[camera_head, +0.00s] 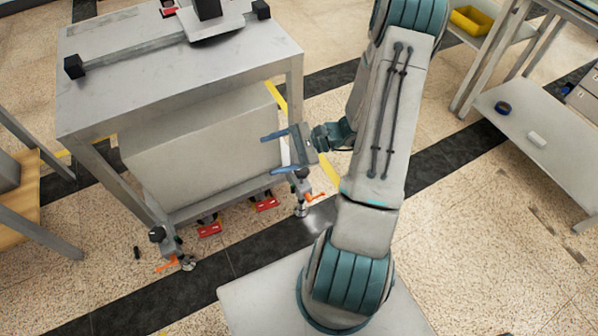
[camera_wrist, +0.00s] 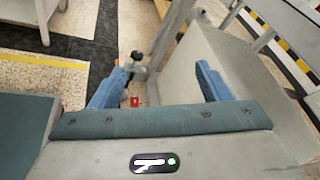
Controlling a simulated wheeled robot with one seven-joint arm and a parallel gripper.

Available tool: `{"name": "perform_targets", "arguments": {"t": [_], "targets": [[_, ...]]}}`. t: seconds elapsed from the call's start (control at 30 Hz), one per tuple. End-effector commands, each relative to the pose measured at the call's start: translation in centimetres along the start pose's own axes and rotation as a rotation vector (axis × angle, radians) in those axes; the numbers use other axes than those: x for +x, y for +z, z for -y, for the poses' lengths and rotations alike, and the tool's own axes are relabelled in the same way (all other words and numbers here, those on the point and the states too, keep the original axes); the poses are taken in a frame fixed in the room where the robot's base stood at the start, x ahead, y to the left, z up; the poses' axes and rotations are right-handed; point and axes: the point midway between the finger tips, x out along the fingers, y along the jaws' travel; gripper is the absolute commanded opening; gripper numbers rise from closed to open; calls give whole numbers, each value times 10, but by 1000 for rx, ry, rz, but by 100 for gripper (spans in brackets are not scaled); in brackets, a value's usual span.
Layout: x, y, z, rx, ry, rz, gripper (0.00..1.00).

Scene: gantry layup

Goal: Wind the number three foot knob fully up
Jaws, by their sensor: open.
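The grey metal stand (camera_head: 90,92) has a levelling foot at each of its two near legs. The right foot has a dark knob (camera_head: 302,173), an orange lever (camera_head: 315,197) and a round metal pad. The left foot has a similar dark knob (camera_head: 157,234) and orange lever. No number is readable, so I cannot tell which knob is number three. My gripper (camera_head: 275,152) is open and empty, just above and left of the right knob, apart from it. In the wrist view, my gripper's blue fingers (camera_wrist: 160,85) are spread, with a dark knob (camera_wrist: 137,55) beyond them.
A large grey box (camera_head: 200,145) sits under the stand's top, close behind my gripper. Red parts (camera_head: 265,204) lie low between the feet. A wooden-topped bench (camera_head: 35,195) stands left; a shelf unit (camera_head: 540,125) stands right. The floor in front of the stand is mostly clear.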

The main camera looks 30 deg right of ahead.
Motion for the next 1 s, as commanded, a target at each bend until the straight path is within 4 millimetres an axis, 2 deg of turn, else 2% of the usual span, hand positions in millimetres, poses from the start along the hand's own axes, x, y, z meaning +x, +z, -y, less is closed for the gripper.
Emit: {"name": "perform_targets", "arguments": {"t": [0.03,0.17,0.37,0.6,0.7,0.8,1.0], "targets": [[-1,-27,-7,48,-80,11,71],[-8,-78,-16,146,-288,26,71],[-23,-159,-40,293,-619,19,71],[-41,-252,-90,462,-1003,-35,71],[-46,-282,-112,520,-1129,-66,71],[-48,-301,-128,562,-1219,-92,71],[-50,-319,-142,599,-1298,-119,71]]}}
